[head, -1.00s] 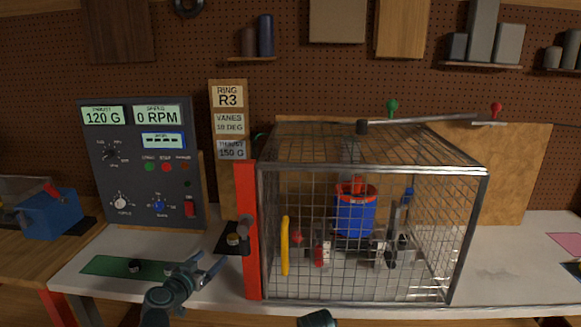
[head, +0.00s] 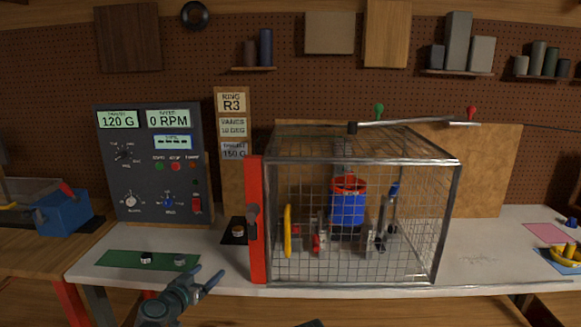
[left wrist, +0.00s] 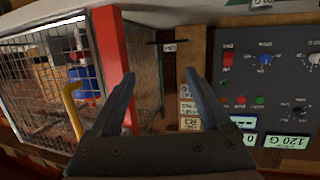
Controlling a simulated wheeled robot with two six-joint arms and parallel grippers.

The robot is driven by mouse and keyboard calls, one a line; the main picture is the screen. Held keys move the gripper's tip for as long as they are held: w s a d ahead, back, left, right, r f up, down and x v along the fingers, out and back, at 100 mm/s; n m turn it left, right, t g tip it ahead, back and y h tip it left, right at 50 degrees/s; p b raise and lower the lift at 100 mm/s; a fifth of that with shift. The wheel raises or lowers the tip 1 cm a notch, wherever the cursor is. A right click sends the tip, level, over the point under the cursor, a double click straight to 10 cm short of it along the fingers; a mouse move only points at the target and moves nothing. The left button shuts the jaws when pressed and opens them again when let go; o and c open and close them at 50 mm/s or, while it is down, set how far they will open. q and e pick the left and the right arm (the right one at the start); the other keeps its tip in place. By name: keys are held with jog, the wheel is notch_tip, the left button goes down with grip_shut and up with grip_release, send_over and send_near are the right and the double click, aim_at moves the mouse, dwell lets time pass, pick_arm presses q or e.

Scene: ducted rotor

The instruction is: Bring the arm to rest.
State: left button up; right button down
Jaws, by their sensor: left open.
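My left gripper (head: 209,277) is open and empty in front of the bench's near edge, below the green mat (head: 113,259). In the left wrist view its two fingers (left wrist: 160,80) stand apart with nothing between them. They point toward the red door post of the cage and the control panel. The wire cage (head: 440,225) stands on the bench, with the blue ducted rotor (head: 346,208) inside it. The red post (head: 257,220) is at the cage's left front edge. My right gripper is not clearly seen; only a dark sliver shows at the bottom edge.
The control panel (head: 150,190) reads 120 G and 0 RPM. Two small round pieces (head: 146,258) lie on the green mat. A blue box (head: 64,213) is at the left, and a yellow-and-blue tray (head: 563,262) at the far right. The bench (head: 490,235) right of the cage is mostly clear.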

pick_arm(q)
jog(key=s+d+f+m+g+h+p, duration=0.1)
jog(key=s+d+f+g, duration=0.3)
jog(key=d, duration=0.4)
jog(key=s+d+f+m+g+h+p, duration=0.15)
jog(key=s+d+f+g, duration=0.25)
jog(key=d, duration=0.5)
jog(key=s+f+n+g+y+p, duration=0.1)
jog(key=s+f+g+y, duration=0.1)
jog(key=s, duration=0.6)
jog(key=s+f+g+y+p, duration=0.1)
jog(key=s+f+g+y, duration=0.1)
jog(key=s+g+y, duration=0.3)
jog(key=s+y, duration=0.1)
jog(key=s, duration=0.2)
jog(key=shift+s+d+n, duration=0.25)
jog(key=shift+s+n, duration=0.05)
jog(key=shift+n, duration=0.05)
jog(key=shift+f, duration=0.1)
